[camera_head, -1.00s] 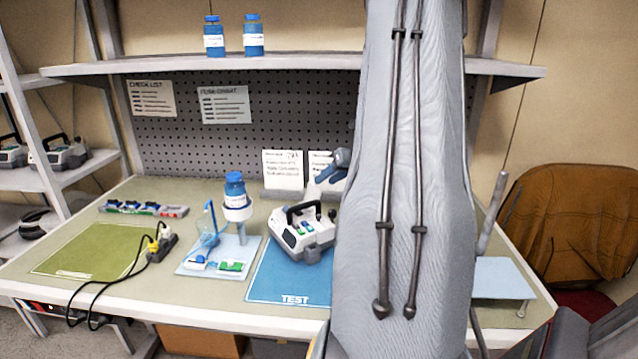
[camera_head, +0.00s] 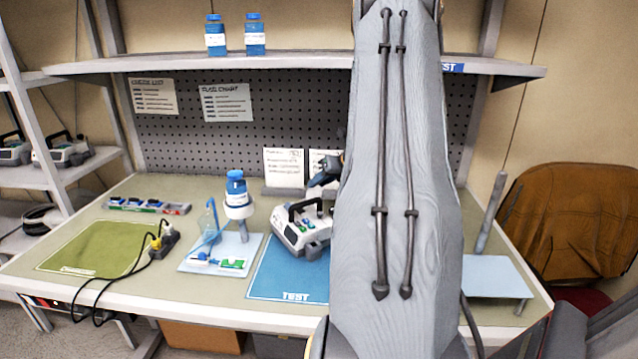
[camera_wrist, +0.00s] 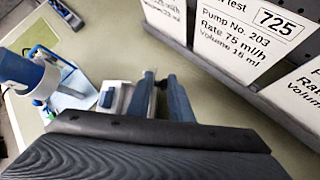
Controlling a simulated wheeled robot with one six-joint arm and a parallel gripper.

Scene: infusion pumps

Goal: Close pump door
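The white and grey pump (camera_head: 303,238) with a black handle stands on the blue TEST mat (camera_head: 285,278), partly behind my arm. Its front shows small green and blue parts. I cannot make out its door or how far the door is open. My gripper (camera_head: 320,176) is above and behind the pump, pointing down and left. In the wrist view my gripper (camera_wrist: 161,88) shows two blue-grey fingers with a narrow gap between them and nothing seen held. A whitish part of the pump (camera_wrist: 113,97) shows just left of the fingers.
A stand with a blue-capped bottle (camera_head: 237,187) is left of the pump. A power strip with black cables (camera_head: 162,240) lies on the green mat's edge. Printed cards (camera_head: 284,168) stand behind the pump, close to my gripper. A shelf (camera_head: 180,65) runs overhead.

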